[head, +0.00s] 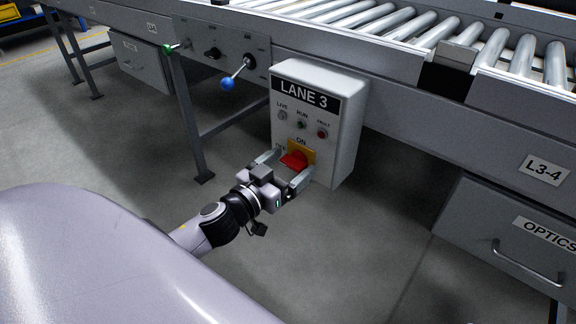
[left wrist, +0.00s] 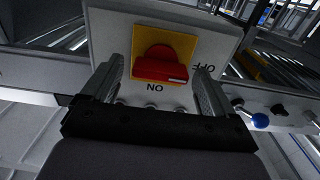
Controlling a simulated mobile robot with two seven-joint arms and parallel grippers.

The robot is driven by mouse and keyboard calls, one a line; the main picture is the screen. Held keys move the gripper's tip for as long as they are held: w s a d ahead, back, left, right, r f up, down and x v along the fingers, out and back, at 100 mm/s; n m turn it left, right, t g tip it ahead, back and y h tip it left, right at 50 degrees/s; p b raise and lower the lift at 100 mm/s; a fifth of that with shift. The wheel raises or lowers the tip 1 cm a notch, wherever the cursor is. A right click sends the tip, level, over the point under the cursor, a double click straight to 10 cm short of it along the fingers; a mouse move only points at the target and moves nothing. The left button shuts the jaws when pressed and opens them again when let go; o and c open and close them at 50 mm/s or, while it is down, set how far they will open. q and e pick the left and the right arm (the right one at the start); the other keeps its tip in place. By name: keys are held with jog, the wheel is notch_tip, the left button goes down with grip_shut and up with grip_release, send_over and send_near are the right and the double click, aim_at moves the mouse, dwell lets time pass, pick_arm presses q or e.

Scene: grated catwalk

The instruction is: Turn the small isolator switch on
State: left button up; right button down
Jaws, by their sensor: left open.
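The small isolator switch is a red rotary handle (head: 294,160) on a yellow plate, low on the front of the grey LANE 3 box (head: 346,130). In the left wrist view the red handle (left wrist: 160,65) shows upside down, its bar roughly level. A pale mark sits at the bar's end on the side of the OFF label; ON is at the plate's edge. My left gripper (head: 282,170) is open, its fingers on either side of the handle, with gaps visible in the wrist view. I cannot tell how deep the fingertips reach. My right gripper is not in view.
Above the handle are LIVE, RUN and FAULT lamps (head: 301,124). Left of the box, a blue-knobbed lever (head: 228,84) and a green-knobbed lever (head: 168,48) stick out from a panel. The roller conveyor (head: 400,35) runs above. An OPTICS drawer (head: 510,240) is at right. The floor below is clear.

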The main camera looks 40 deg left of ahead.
pick_arm(q)
jog(key=c, duration=1.1)
jog(key=shift+o, duration=0.2)
